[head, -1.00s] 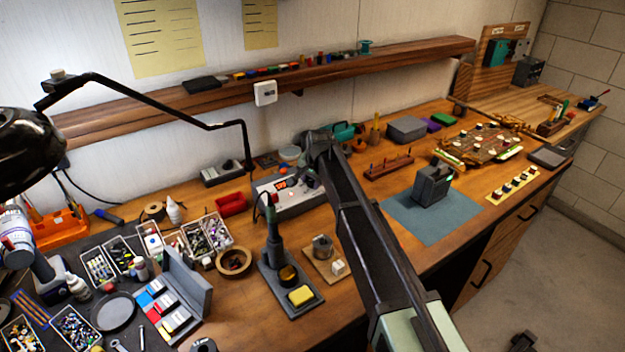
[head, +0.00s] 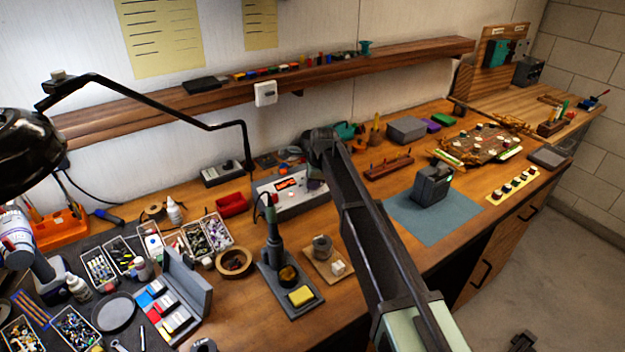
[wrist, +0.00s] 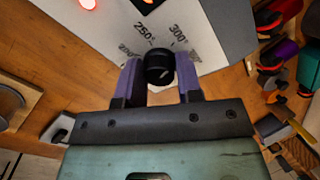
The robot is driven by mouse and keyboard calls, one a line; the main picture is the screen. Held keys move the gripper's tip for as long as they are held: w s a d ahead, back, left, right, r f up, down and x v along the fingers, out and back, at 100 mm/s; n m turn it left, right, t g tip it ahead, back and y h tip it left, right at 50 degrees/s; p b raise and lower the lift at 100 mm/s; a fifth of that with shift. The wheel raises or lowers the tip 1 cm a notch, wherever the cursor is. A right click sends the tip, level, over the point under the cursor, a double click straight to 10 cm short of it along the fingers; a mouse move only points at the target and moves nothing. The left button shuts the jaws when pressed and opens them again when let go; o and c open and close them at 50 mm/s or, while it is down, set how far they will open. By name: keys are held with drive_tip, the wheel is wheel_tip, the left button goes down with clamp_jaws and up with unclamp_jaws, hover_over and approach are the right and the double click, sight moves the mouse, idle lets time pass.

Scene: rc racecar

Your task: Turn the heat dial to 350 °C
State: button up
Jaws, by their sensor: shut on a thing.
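The heat dial (wrist: 159,67) is a round black knob on the light face of the grey station, shown in the wrist view. Printed marks 250 and 300 sit above it, with a blurred 200 at lower left. A further mark at right is partly hidden by a finger. I cannot make out a pointer on the knob. My gripper (wrist: 160,80) has its two purple fingers on either side of the dial, shut on it. In the head view the station (head: 300,208) stands behind my arm, its orange display lit; the dial is hidden there.
A soldering iron stand (head: 273,245) with a yellow sponge is in front of the station. A red tray (head: 232,204) lies to its left, and a wooden rack (head: 388,167) to its right. The blue mat (head: 410,222) has bare room around a grey device.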

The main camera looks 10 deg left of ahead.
drive_tip(key=m, duration=0.4)
drive_tip(key=shift+m, duration=0.3)
drive_tip(key=shift+d+m+y, duration=0.1)
drive_tip(key=shift+m+y, duration=0.3)
drive_tip(key=shift+m, duration=1.4)
drive_tip(key=o, duration=0.7)
drive_tip(key=shift+c, duration=0.2)
drive_tip(key=p+v, duration=1)
drive_tip(key=shift+r, duration=0.35)
